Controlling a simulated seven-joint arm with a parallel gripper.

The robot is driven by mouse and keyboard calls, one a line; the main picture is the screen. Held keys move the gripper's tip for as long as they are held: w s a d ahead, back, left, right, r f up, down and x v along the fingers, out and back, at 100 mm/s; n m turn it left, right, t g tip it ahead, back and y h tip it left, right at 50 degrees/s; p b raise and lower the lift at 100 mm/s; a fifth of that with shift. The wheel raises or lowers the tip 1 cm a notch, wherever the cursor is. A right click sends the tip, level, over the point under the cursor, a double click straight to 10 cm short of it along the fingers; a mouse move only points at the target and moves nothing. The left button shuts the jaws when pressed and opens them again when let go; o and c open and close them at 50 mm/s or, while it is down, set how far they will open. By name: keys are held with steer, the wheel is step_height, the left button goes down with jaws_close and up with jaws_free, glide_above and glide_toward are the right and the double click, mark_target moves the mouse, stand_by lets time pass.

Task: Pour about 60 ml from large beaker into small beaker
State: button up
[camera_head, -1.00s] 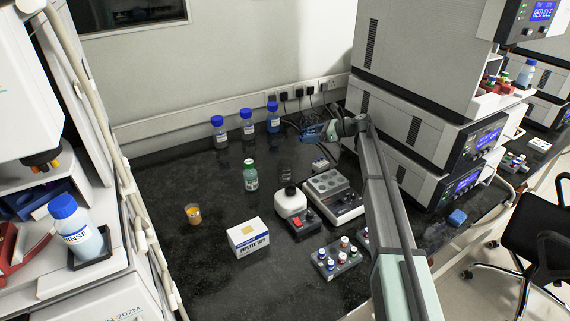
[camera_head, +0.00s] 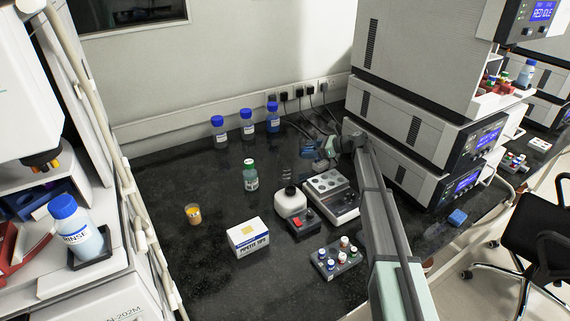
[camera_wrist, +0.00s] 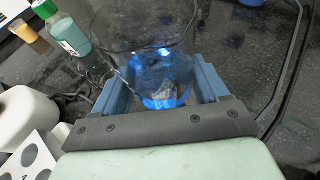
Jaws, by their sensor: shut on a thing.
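My gripper (camera_head: 312,153) is at the back middle of the bench, near the green-capped bottle. In the wrist view its blue fingers (camera_wrist: 160,82) are shut on a clear glass beaker (camera_wrist: 140,45), one finger on each side. Bright blue glints show low in the glass; I cannot tell how much liquid is in it. In the head view this beaker (camera_head: 306,147) is faint. A small cup-like vessel with amber contents (camera_head: 193,214) stands on the bench to the left; it also shows in the wrist view (camera_wrist: 28,34). I see no size labels on either vessel.
A green-capped bottle (camera_head: 250,175), a white squat bottle (camera_head: 290,203), a grey device (camera_head: 330,197), a pipette-tip box (camera_head: 247,237) and a vial rack (camera_head: 335,260) stand around. Blue-capped bottles (camera_head: 246,125) line the wall. Bench around the amber vessel is mostly clear.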

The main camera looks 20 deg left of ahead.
mark_target(304, 148)
steer(key=shift+s+r, duration=0.15)
steer(key=shift+s+a+r+n+t+h, duration=0.25)
steer(key=shift+n+t+h, duration=0.15)
steer(key=shift+n+h, duration=0.15)
steer(key=shift+s+a+f+n+t+h, duration=0.25)
steer(key=shift+s+f+n+t+h, duration=0.2)
steer(key=shift+f+n, duration=0.1)
steer(key=shift+s+a+f+n+t+h, duration=0.2)
steer(key=shift+s+f+n+t+h, duration=0.1)
steer(key=shift+f+n+t+h, duration=0.15)
steer(key=shift+s+a+r+n+t+h, duration=0.3)
steer(key=shift+s+r+n+t+h, duration=0.15)
steer(key=shift+r, duration=0.25)
steer(key=shift+w+r+n+t+h, duration=0.15)
steer(key=shift+r+n+t+h, duration=0.45)
steer(key=shift+r+n+t, duration=0.3)
steer(key=shift+r, duration=0.1)
steer(key=shift+n+t+h+p, duration=0.3)
steer(key=shift+t+h, duration=0.1)
steer(key=shift+t, duration=0.15)
steer(key=shift+r+n, duration=0.2)
steer(key=shift+n, duration=0.1)
steer(key=shift+s+a+t+p, duration=0.1)
steer(key=shift+s+t+p, duration=0.2)
steer(key=shift+t, duration=0.1)
